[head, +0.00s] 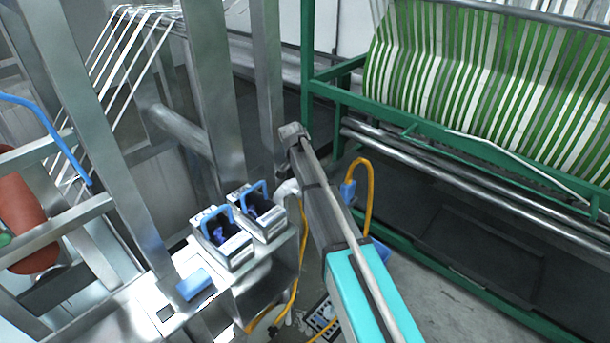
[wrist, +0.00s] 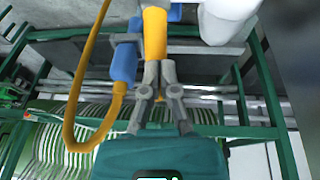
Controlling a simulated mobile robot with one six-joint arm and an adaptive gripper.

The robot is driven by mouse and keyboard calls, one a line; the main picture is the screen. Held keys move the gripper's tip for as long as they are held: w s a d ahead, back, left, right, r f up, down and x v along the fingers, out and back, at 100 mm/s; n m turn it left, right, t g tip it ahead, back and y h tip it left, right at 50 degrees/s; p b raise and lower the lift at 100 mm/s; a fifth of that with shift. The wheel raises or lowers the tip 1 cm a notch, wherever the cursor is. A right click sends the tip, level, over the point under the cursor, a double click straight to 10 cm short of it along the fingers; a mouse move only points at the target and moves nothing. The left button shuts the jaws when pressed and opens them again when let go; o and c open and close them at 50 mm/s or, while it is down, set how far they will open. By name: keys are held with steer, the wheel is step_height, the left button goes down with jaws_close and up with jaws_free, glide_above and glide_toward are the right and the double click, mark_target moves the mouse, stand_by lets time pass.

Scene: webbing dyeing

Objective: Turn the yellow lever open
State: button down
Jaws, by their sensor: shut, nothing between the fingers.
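In the wrist view, my gripper (wrist: 159,72) has its two grey fingers close together, with nothing held between them. A thick yellow piece (wrist: 155,35), which looks like the lever, is just beyond the fingertips and in line with them. I cannot tell whether the tips touch it. A blue fitting (wrist: 125,60) with a yellow hose (wrist: 75,110) is just left of it. In the head view, the blue fitting (head: 348,192) and the looping yellow hose (head: 369,185) show right of my arm. My gripper and the lever do not show clearly there; my arm covers that area.
Two metal boxes with blue handles (head: 233,250) stand on a steel ledge left of my arm. A blue block (head: 194,284) lies nearby. A green frame (head: 450,150) with striped webbing fills the right. A white rounded object (wrist: 228,20) is close right of the lever.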

steer(key=shift+w+d+f+g+y, duration=0.35)
steer(key=shift+w+d+g+y, duration=0.05)
steer(key=shift+w+d, duration=0.15)
steer(key=shift+w+d+f+b, duration=0.35)
steer(key=shift+d+f+b, duration=0.1)
steer(key=shift+f+b, duration=0.35)
steer(key=shift+w+d+f+b, duration=0.3)
steer(key=shift+d+f+b, duration=0.1)
steer(key=shift+f+b, duration=0.35)
steer(key=shift+r, duration=0.3)
steer(key=w+d+r+p, duration=0.1)
steer(key=w+r+p, duration=0.2)
steer(key=r+p, duration=1)
steer(key=shift+w, duration=0.3)
steer(key=shift+s+f, duration=0.1)
steer(key=shift+f, duration=0.05)
